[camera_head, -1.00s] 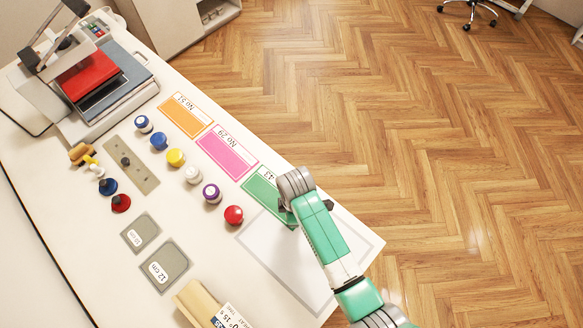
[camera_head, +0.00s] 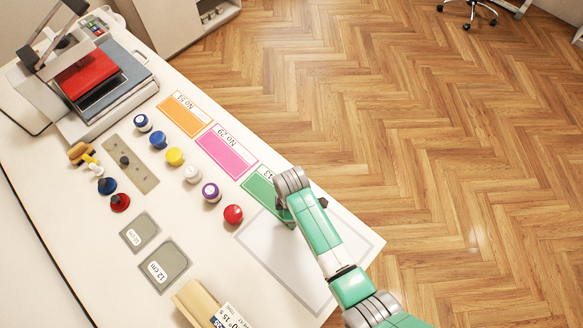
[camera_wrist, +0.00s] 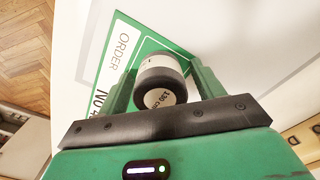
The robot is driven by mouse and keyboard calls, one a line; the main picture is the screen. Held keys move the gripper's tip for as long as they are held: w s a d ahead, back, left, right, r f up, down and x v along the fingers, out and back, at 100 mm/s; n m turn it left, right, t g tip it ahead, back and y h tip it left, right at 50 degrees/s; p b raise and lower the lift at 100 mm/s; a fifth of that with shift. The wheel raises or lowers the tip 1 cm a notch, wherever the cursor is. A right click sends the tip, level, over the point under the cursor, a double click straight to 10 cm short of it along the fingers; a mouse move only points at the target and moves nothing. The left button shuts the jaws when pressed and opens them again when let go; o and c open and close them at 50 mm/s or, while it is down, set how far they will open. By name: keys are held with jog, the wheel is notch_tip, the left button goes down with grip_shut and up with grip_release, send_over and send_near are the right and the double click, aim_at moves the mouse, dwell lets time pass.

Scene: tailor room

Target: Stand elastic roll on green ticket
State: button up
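The elastic roll (camera_wrist: 161,70) is a short dark-and-pale cylinder with a "130 cm" label on its near end. In the wrist view it sits between the fingers of my gripper (camera_wrist: 163,82), which appear closed against its sides. The green ticket (camera_wrist: 117,55) lies behind and under the roll in that view. I cannot tell whether the roll's far end touches it. In the head view my gripper (camera_head: 289,216) is over the near end of the green ticket (camera_head: 260,189). My arm hides the roll and part of the ticket there.
Pink (camera_head: 226,152) and orange (camera_head: 185,113) tickets lie farther along the table. A row of coloured spools, including a red one (camera_head: 233,214), stands beside the tickets. A white framed sheet (camera_head: 285,262) lies near the arm. A press (camera_head: 105,85) stands at the far end.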

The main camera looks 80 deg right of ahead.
notch_tip(320, 180, up, 12)
jog(key=shift+r+p, duration=0.15)
jog(key=shift+p, duration=0.5)
